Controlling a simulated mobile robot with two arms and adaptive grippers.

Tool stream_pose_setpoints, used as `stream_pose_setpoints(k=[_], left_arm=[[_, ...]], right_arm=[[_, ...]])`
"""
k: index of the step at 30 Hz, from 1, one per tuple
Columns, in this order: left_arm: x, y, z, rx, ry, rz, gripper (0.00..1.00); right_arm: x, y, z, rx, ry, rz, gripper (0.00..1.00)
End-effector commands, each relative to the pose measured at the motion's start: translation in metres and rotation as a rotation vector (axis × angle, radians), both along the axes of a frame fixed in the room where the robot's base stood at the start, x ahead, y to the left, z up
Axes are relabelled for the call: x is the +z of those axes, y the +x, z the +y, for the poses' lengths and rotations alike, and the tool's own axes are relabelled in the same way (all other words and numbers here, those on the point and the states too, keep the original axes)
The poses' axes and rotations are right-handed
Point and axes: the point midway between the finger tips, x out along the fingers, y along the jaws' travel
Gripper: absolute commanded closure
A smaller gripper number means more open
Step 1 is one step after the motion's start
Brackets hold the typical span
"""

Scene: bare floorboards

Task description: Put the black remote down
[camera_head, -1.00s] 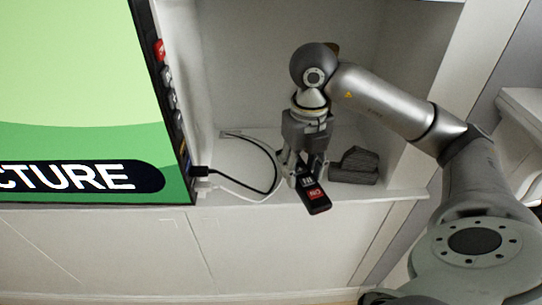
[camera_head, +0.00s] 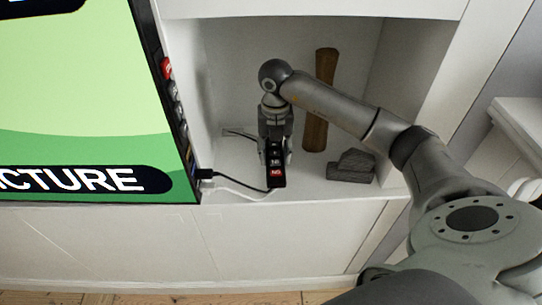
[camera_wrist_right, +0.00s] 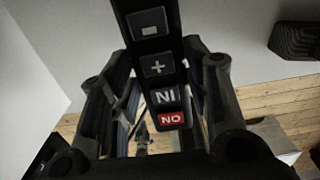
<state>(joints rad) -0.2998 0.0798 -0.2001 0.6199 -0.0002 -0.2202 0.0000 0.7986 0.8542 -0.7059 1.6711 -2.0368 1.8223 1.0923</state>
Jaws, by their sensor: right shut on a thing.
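The black remote (camera_head: 276,167) has a red NO key at its near end. In the head view it is in my right gripper (camera_head: 275,152), over the white shelf (camera_head: 233,192) near its front edge. I cannot tell whether the remote touches the shelf. In the right wrist view the remote (camera_wrist_right: 157,65) runs lengthwise between the two fingers of the right gripper (camera_wrist_right: 155,110), which is shut on it. My left gripper is not in view.
A dark grey block-like object (camera_head: 352,166) lies on the shelf to the right. A brown wooden piece (camera_head: 320,100) stands behind my right arm. A TV screen (camera_head: 70,110) and cables (camera_head: 232,177) are at the left. Free shelf lies between remote and grey object.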

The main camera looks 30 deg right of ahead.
Motion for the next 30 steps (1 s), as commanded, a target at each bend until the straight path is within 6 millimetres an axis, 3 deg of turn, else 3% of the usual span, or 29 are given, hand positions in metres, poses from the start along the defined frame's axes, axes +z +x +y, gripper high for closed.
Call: stream_pose_setpoints(k=[9,16,27,28,30], left_arm=[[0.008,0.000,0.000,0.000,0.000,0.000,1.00],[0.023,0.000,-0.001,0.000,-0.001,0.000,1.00],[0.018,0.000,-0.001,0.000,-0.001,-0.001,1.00],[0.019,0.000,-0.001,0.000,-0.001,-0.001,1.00],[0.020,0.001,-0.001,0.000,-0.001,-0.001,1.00]], right_arm=[[-0.022,0.018,0.001,-0.001,0.001,0.002,0.82],[-0.049,0.017,0.001,0.000,0.001,0.001,0.82],[-0.056,0.017,0.000,0.001,0.000,0.000,0.82],[-0.055,0.017,0.000,0.001,-0.001,0.001,0.53],[-0.055,0.017,0.000,0.001,-0.001,0.001,0.44]])
